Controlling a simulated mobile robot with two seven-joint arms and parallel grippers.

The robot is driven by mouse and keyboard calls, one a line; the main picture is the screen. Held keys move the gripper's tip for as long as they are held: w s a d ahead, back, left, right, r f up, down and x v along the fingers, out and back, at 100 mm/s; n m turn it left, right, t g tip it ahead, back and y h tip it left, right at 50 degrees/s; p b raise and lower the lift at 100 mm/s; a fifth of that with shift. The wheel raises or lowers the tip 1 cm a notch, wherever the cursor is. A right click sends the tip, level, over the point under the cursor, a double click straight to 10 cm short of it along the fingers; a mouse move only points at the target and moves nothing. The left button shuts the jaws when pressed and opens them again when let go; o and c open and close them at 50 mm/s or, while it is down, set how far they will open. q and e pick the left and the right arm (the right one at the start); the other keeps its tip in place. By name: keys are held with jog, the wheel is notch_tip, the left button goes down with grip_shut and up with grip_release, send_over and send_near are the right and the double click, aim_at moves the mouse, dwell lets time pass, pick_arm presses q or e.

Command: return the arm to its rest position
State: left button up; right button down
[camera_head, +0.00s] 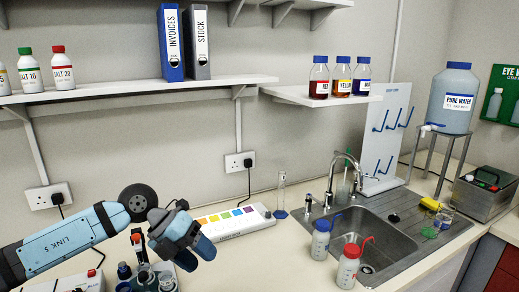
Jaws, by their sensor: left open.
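My left arm (75,243) comes in from the left, blue and dark grey, reaching over the bench. My left gripper (199,255) is open, with nothing seen in it, and points down and to the right. It is above the bench, in front of the white strip with coloured squares. Its fingers partly overlap each other in this view. My right gripper is not in view.
Several dark-capped bottles (144,277) stand just below and left of the gripper. The colour strip (234,221) lies behind it. A sink (385,236), a blue wash bottle (320,240) and a red-topped one (348,266) are right. The bench between is clear.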

pick_arm(q)
jog(key=s+d+r+n+t+h, duration=0.6)
jog(key=d+r+n+t+h, duration=0.25)
jog(key=h, duration=0.45)
jog(key=s+a+f+n+t+y, duration=0.2)
jog(key=a+f+n+t+y, duration=0.2)
jog(key=a+f+n+y, duration=0.7)
jog(key=s+a+f+n+t+y, duration=0.25)
jog(key=a+f+n+y, duration=0.3)
jog(key=n+y, duration=0.65)
jog(key=s+a+f+n+g+h, duration=0.1)
jog(key=s+a+f+n+g, duration=0.15)
jog(key=s+f+g, duration=0.55)
jog(key=s+a+f+n+g+h, duration=0.1)
jog(key=s+a+f+n+g, duration=0.3)
jog(key=s, duration=0.9)
jog(key=w+d+f+m+t+h+p, duration=0.2)
jog(key=w+d+f+t, duration=0.5)
jog(key=f, duration=0.4)
jog(key=shift+d+f+m+t+h+p, duration=0.2)
jog(key=shift+d+m+t+h+p, duration=0.3)
jog(key=shift+t, duration=0.4)
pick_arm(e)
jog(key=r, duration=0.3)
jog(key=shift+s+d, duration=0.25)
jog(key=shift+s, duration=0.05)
